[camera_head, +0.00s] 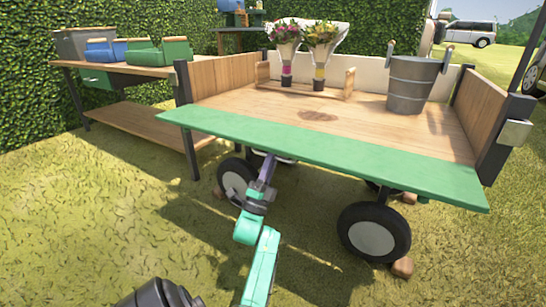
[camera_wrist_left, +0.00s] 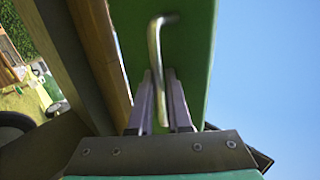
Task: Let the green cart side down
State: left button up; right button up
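The green cart side (camera_head: 330,150) is folded outward along the front of the wooden cart (camera_head: 300,112). It lies about level with the cart bed. My left gripper (camera_head: 266,165) is underneath it, near the left front wheel, with the fingertips hidden by the panel. In the left wrist view, the green side (camera_wrist_left: 185,40) fills the middle and carries a bent metal handle (camera_wrist_left: 154,45). The left gripper's fingers (camera_wrist_left: 160,78) stand close on both sides of the handle and look shut on it. My right gripper is not in view.
Two flower bouquets (camera_head: 288,55) (camera_head: 321,55) stand in a wooden rack on the cart, with a metal bucket (camera_head: 411,88) to their right. Cart wheels (camera_head: 374,233) (camera_head: 238,178) stand on grass. A table (camera_head: 140,70) with bins is at left. Open grass lies front left.

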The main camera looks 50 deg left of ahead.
pick_arm(q)
jog(key=p+v, duration=0.3)
jog(key=v, duration=0.9)
